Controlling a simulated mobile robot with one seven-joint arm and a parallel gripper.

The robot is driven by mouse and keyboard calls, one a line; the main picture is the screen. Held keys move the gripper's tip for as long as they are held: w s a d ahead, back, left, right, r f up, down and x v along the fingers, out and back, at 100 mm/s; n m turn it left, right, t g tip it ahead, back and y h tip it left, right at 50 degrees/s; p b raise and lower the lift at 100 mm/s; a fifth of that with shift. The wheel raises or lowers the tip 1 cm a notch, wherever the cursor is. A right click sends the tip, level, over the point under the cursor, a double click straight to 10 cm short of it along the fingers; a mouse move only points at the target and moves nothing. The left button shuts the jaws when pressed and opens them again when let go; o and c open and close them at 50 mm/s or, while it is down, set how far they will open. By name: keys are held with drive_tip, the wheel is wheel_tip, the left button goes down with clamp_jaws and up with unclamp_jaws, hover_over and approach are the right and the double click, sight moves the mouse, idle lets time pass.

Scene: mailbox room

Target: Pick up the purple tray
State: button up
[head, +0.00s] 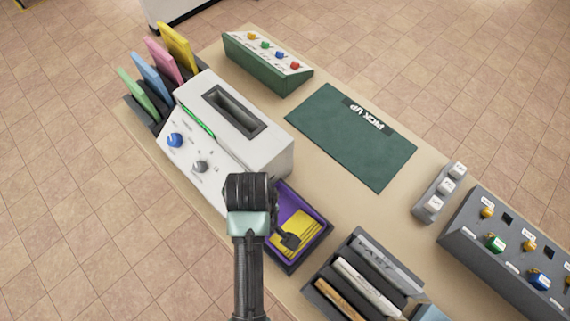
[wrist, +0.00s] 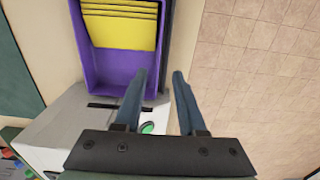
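The purple tray (head: 285,199) sits on the tan table against the front side of the white machine, with yellow cards (head: 300,233) inside. In the wrist view the tray (wrist: 112,65) fills the upper left, and the yellow cards (wrist: 120,27) lie at its far end. My gripper (wrist: 160,76) is open and empty. Its two fingers appear on either side of the tray's right-hand wall in that view; I cannot tell how far above the rim they are. In the head view my arm covers the tray's left part, and the gripper (head: 289,240) shows dark over the cards.
The white machine (head: 255,158) with knobs and a slot stands beside the tray. A dark sorter (head: 360,275) with labelled items is close on the other side. A green "PICK UP" mat (head: 350,140) lies clear behind. Grey boxes (head: 510,255) stand at right.

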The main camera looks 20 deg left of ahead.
sight(284, 222)
drive_tip(key=f, duration=0.3)
drive_tip(key=shift+w+f, duration=0.1)
drive_tip(key=shift+w, duration=0.1)
drive_tip(key=shift+s+d+f+p, duration=0.1)
drive_tip(key=shift+f+p, duration=0.25)
drive_tip(key=shift+f, duration=0.95)
drive_tip(key=shift+s+d+f+p, duration=0.1)
drive_tip(key=shift+f+p, duration=0.2)
drive_tip(key=shift+f, duration=1)
clamp_jaws()
